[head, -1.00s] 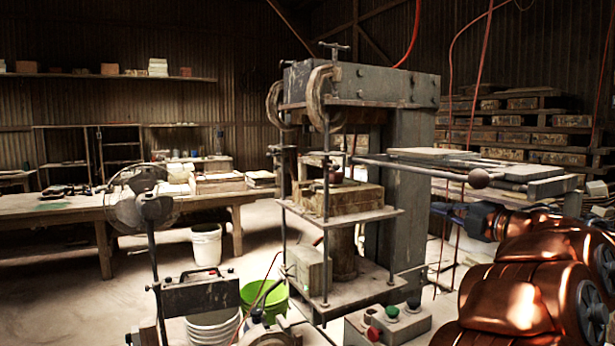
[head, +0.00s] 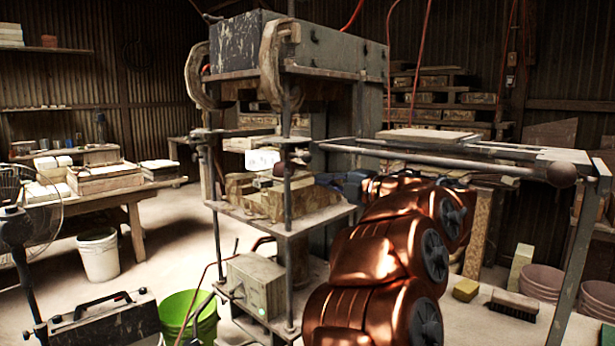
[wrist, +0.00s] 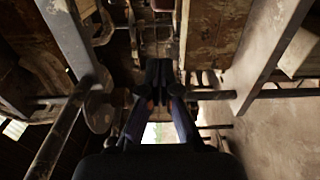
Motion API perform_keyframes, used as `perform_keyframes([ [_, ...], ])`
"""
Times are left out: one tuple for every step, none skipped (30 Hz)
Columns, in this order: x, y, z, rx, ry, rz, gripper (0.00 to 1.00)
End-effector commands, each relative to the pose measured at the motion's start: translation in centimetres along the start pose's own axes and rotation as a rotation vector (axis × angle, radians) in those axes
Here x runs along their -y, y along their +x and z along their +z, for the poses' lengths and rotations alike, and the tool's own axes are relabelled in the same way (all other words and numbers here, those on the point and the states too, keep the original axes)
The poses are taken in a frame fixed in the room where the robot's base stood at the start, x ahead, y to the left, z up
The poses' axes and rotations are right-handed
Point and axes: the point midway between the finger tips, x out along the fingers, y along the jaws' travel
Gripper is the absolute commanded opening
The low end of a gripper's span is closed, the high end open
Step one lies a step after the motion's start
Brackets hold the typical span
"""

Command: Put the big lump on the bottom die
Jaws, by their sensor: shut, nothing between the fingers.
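The bottom die (head: 265,204) is a tan block on the press's lower plate in the head view, partly behind a front post. A small dark reddish-brown round thing (head: 300,157) shows above it beside that post; I cannot tell whether it is the big lump. My arm reaches in from the right towards the press, and its gripper end is hidden or unclear there. In the wrist view my gripper (wrist: 164,80) is shut and empty, its dark fingers together between metal bars. I can make out no lump at the fingertips.
The press's posts and upper block (head: 300,45) frame the space around the die. A long bar with a ball end (head: 562,173) juts right. A green bucket (head: 188,318) stands at lower left. A brush (head: 514,305) and yellow sponge (head: 466,289) lie at right.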

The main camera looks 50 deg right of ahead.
Motion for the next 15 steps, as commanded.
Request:
perform_keyframes([
  [0.0,1.2,-0.6,-0.014,0.000,-0.002,0.00],
  [0.0,1.9,-0.8,-0.019,0.000,-0.001,0.00],
  [0.0,2.7,-0.9,-0.023,-0.001,0.000,0.00],
  [0.0,3.4,-1.1,-0.026,-0.001,-0.001,0.00],
  [0.0,4.0,-1.1,-0.026,-0.001,-0.001,0.00],
  [0.0,4.7,-1.2,-0.027,-0.001,-0.001,0.00],
  [0.0,5.3,-1.3,-0.027,-0.001,-0.001,0.00],
  [0.0,5.9,-1.3,-0.028,-0.001,-0.001,0.00],
  [0.0,6.6,-1.4,-0.029,-0.001,-0.002,0.00],
  [0.0,7.1,-1.4,-0.030,-0.001,-0.002,0.00],
  [0.0,7.7,-1.5,-0.031,-0.001,-0.001,0.00],
  [0.0,8.3,-1.4,-0.029,-0.001,-0.001,0.00],
  [0.0,8.9,-1.4,-0.027,-0.001,-0.001,0.00],
  [0.0,9.4,-1.4,-0.027,-0.001,-0.001,0.00],
  [-0.1,10.1,-1.4,-0.028,-0.001,0.000,0.00],
])
